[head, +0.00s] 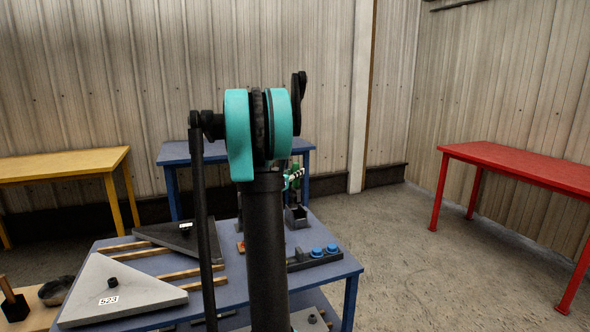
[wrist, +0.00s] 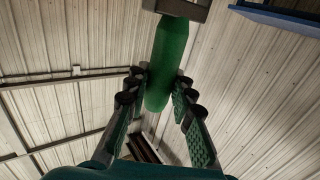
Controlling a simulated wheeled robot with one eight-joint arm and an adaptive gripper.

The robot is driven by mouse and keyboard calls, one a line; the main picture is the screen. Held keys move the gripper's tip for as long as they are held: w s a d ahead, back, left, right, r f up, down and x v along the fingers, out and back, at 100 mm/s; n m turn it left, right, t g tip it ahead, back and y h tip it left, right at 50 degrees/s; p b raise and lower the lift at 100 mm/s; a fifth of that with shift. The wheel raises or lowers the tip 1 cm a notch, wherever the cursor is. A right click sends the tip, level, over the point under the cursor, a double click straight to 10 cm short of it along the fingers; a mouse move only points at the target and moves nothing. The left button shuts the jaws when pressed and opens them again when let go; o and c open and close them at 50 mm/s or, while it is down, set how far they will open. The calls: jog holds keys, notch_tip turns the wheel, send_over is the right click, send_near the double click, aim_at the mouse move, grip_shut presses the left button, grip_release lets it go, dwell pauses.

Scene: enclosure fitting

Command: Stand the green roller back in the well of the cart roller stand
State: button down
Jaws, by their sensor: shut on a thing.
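The green roller (wrist: 168,62) runs lengthwise between the two fingers of my gripper (wrist: 160,92) in the wrist view, and my gripper is shut on it. The roller's far end meets the edge of a grey block (wrist: 185,9) at the top of that view. This looks like part of the roller stand; I cannot tell whether the end is inside it or only in front of it. In the head view my gripper (head: 291,178) is small and partly hidden behind my arm, just above the dark roller stand (head: 297,217) on the blue cart.
The blue cart (head: 336,270) carries a grey triangular plate (head: 120,290) marked 523, a dark triangular plate (head: 185,240), wooden strips and a dark block with blue knobs (head: 316,254). A yellow table (head: 62,165) stands left, a red table (head: 530,170) right. Floor between cart and red table is clear.

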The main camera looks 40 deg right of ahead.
aim_at(295, 193)
jog(key=shift+f, duration=4.5)
jog(key=c, duration=1.2)
grip_release()
jog(key=shift+a, duration=0.15)
jog(key=v, duration=1.2)
jog(key=shift+s, duration=0.15)
